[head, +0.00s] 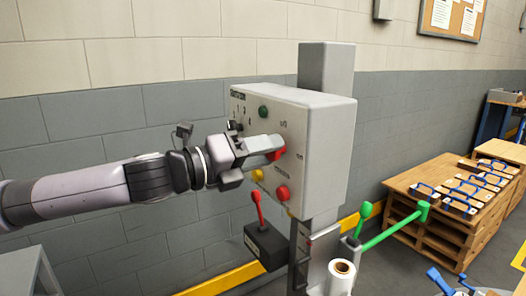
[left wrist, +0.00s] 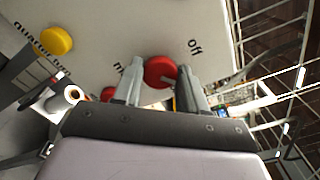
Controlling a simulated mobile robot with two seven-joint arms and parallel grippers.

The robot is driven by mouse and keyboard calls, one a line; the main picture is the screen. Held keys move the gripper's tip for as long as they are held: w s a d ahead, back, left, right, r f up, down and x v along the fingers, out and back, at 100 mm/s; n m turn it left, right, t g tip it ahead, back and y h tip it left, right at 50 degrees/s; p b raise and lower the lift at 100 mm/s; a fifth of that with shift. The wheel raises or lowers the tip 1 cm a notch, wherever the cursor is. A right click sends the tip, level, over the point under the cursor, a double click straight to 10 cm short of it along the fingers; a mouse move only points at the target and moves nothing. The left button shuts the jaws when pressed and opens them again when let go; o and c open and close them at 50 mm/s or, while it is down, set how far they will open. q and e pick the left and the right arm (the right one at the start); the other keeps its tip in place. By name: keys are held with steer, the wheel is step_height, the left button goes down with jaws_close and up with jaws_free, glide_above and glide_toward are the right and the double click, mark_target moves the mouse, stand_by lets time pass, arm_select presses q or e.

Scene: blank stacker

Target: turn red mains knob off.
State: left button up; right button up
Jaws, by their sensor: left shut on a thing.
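The red mains knob (head: 277,150) is on the face of the grey control box (head: 330,125), partly hidden by my gripper in the head view. In the left wrist view the red knob (left wrist: 160,71) sits between my fingertips, with the word "off" printed above right of it. My left gripper (head: 265,148) reaches in from the left and is shut on the red knob; its two fingers (left wrist: 160,80) show on either side of it. My right gripper is in neither view.
Below the knob are a lower red button (head: 283,192) and a yellow button (head: 257,175); a green button (head: 263,112) is above. Pallets (head: 440,200) stand at right.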

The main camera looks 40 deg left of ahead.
arm_select(q)
steer(key=shift+n+b, duration=0.4)
steer(key=shift+n, duration=4.5)
steer(key=o, duration=1.1)
steer(key=shift+c, duration=0.2)
